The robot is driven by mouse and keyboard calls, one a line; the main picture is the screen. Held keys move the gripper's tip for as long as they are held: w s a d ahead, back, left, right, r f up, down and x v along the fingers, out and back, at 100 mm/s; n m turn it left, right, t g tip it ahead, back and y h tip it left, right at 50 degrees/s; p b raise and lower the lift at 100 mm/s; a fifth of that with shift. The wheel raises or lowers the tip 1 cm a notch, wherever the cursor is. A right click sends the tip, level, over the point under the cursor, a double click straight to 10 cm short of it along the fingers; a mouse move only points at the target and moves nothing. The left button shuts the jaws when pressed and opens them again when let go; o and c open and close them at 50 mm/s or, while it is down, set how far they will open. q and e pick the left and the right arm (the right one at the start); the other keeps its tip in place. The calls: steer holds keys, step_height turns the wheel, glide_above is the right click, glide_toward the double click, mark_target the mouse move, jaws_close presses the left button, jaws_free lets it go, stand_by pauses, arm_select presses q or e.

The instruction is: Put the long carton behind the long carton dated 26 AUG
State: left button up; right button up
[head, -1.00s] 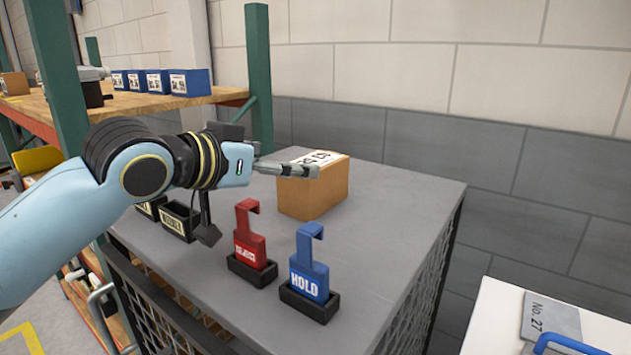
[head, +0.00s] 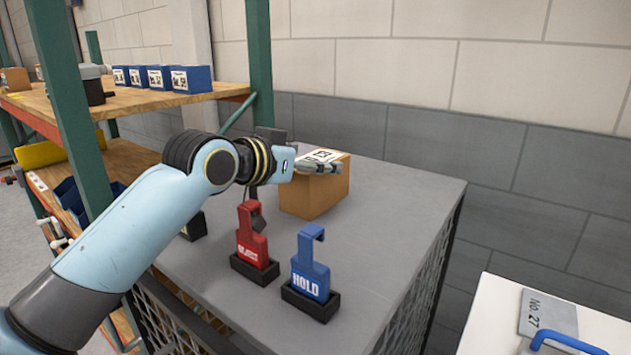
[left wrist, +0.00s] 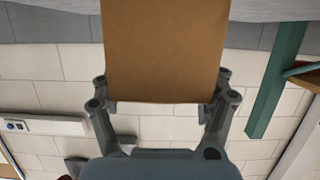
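A brown carton (head: 312,198) with a white label on top stands on the grey cabinet top (head: 395,215). I cannot read a date on its label. My left gripper (head: 318,166) reaches from the left to the carton's upper part, with its fingers in front of the label. In the left wrist view, the carton's plain brown face (left wrist: 165,50) fills the span between the widely spread fingers (left wrist: 163,90). I cannot tell whether the fingers touch it. No second long carton can be made out. My right gripper is not in view.
A red tag (head: 252,240) and a blue HOLD tag (head: 310,270) stand in black holders in front of the carton. A green-posted shelf (head: 262,80) with blue bins (head: 190,79) is at left. The cabinet top right of the carton is clear.

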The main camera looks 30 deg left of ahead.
arm_select(q)
steer(key=c, duration=1.1)
steer(key=shift+r, duration=0.1)
steer(key=shift+c, duration=0.5)
